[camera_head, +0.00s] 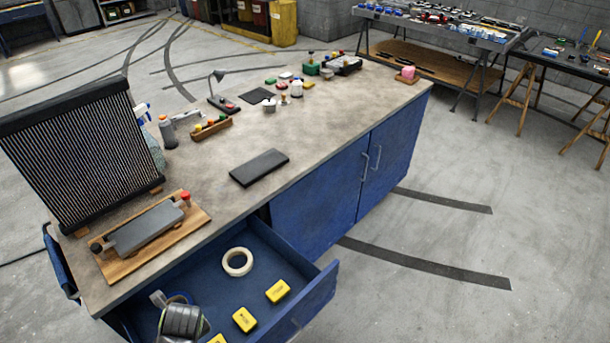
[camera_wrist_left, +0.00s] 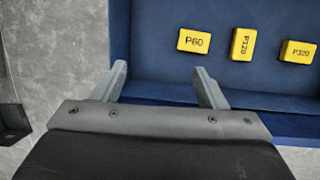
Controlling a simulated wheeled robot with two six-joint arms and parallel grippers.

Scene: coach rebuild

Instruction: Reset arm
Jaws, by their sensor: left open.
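My left gripper (camera_wrist_left: 160,85) shows in the left wrist view, its two grey fingers spread apart with nothing between them. It is above the edge of the open blue drawer (camera_wrist_left: 150,90). Yellow blocks marked P60 (camera_wrist_left: 194,40), P120 (camera_wrist_left: 242,45) and P320 (camera_wrist_left: 298,52) lie in the drawer beyond the fingertips, apart from them. In the head view the drawer (camera_head: 225,290) stands pulled out from the workbench (camera_head: 215,160). Neither gripper can be made out in the head view; my right gripper is not seen.
A pale tape ring (camera_head: 237,262) and grey rolls (camera_head: 183,320) lie in the drawer. A radiator (camera_head: 85,150) and a wooden board (camera_head: 150,240) with a grey tool stand on the bench, with a black pad (camera_head: 259,167). Floor right of the bench is open.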

